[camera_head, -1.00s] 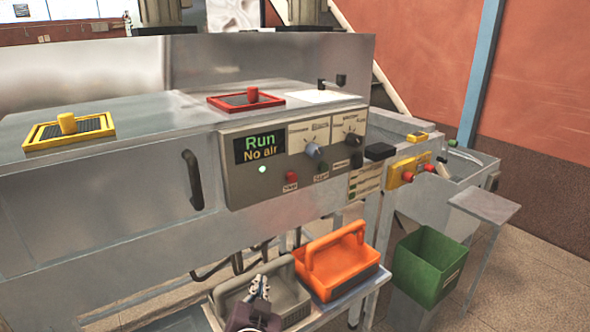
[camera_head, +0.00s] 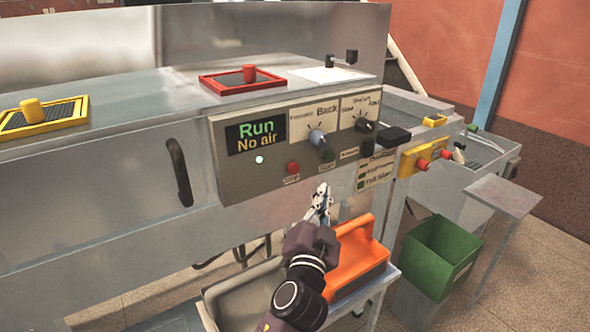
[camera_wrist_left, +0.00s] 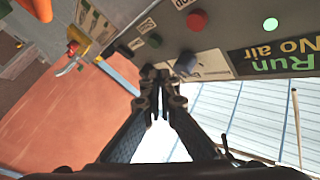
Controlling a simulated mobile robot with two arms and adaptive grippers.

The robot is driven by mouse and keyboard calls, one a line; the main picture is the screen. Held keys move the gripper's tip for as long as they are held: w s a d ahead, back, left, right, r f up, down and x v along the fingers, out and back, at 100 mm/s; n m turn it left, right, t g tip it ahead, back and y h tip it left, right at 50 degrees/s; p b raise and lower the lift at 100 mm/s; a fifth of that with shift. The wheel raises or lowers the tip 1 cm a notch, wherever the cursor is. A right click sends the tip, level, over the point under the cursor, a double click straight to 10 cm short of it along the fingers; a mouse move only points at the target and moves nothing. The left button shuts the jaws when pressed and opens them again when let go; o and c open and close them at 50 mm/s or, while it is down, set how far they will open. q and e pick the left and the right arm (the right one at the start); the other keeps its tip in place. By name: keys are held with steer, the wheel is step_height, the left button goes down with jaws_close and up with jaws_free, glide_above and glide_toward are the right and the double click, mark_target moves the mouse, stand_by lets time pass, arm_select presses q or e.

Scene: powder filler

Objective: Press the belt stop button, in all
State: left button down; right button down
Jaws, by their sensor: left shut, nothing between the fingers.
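A grey control panel (camera_head: 240,182) on the machine front has a red button (camera_head: 293,167) with a label under it, a green button (camera_head: 328,156) and a black one. I cannot read which one is the belt stop. My left gripper (camera_head: 322,188) is shut and empty, pointing up just below the panel in the head view. In the left wrist view the shut fingertips (camera_wrist_left: 163,74) are near the upside-down panel, with the red button (camera_wrist_left: 197,19) beyond. Contact does not show. My right gripper is not in view.
The panel screen (camera_head: 256,136) reads "Run" and "No air". A black block (camera_head: 394,136) juts out right of the panel. An orange basket (camera_head: 362,262) and a grey tray (camera_head: 240,297) sit below my left arm. A green bin (camera_head: 440,255) stands at the right.

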mark_target(293, 168)
arm_select(q)
steer(key=w+a, duration=0.5)
steer(key=w, duration=0.2)
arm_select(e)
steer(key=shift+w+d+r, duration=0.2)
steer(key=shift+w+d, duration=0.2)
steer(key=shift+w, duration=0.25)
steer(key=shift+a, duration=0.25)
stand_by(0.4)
arm_select(q)
steer(key=shift+w+a, duration=0.15)
steer(key=shift+w, duration=0.05)
steer(key=shift+w+a, duration=0.15)
steer(key=shift+w, duration=0.05)
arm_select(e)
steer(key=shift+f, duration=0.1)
